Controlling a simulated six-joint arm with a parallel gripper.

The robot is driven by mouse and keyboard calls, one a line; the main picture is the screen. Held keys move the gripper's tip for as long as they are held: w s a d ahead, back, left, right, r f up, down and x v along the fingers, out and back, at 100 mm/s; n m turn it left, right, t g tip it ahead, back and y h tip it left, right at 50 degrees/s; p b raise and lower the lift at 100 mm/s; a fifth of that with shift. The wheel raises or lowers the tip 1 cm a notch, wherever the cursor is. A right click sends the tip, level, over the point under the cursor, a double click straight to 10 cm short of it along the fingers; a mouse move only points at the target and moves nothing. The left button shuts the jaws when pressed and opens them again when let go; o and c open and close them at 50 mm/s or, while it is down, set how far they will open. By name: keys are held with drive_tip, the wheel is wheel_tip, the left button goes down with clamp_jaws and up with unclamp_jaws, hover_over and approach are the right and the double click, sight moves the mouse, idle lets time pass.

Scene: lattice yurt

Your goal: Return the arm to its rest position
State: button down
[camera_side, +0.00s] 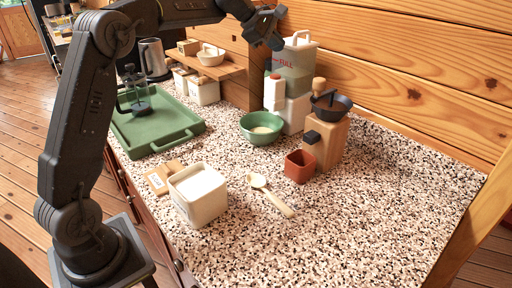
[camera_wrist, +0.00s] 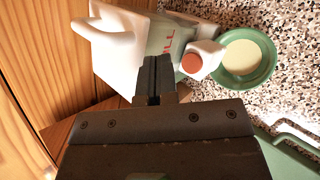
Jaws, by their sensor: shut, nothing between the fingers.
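My gripper (camera_side: 272,28) is raised at the top of the side view, near the wooden wall and above the counter. In the wrist view its fingers (camera_wrist: 155,76) are together with nothing between them. Below them in that view are a white jug with a handle (camera_wrist: 110,42), a white bottle with an orange-brown cap (camera_wrist: 207,52) and a green bowl with pale contents (camera_wrist: 243,58). The gripper appears apart from all of these.
The speckled counter (camera_side: 380,215) is clear at the right. It holds a white canister (camera_side: 199,196), a wooden spoon (camera_side: 272,195), a terracotta cup (camera_side: 299,166), a wooden grinder (camera_side: 327,142) and a green tray (camera_side: 158,133) with a glass press. A kettle (camera_side: 154,59) stands behind.

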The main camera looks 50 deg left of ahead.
drive_tip(key=s+d+r+m+g+y, duration=0.1)
drive_tip(key=s+d+m, duration=0.4)
drive_tip(key=s, duration=0.4)
drive_tip(key=s+d+m+g, duration=0.1)
drive_tip(key=s+d+m, duration=0.45)
drive_tip(key=s, duration=0.25)
drive_tip(key=s+d+f+m+y, duration=0.1)
drive_tip(key=s+f+m, duration=0.4)
drive_tip(key=s, duration=0.6)
drive_tip(key=s+d+f+m+y, duration=0.1)
drive_tip(key=s+d+f+m, duration=0.2)
drive_tip(key=s+f+m, duration=0.3)
drive_tip(key=s, duration=0.4)
drive_tip(key=shift+s+g+y, duration=0.3)
drive_tip(key=shift+s, duration=0.1)
drive_tip(key=shift+w, duration=0.1)
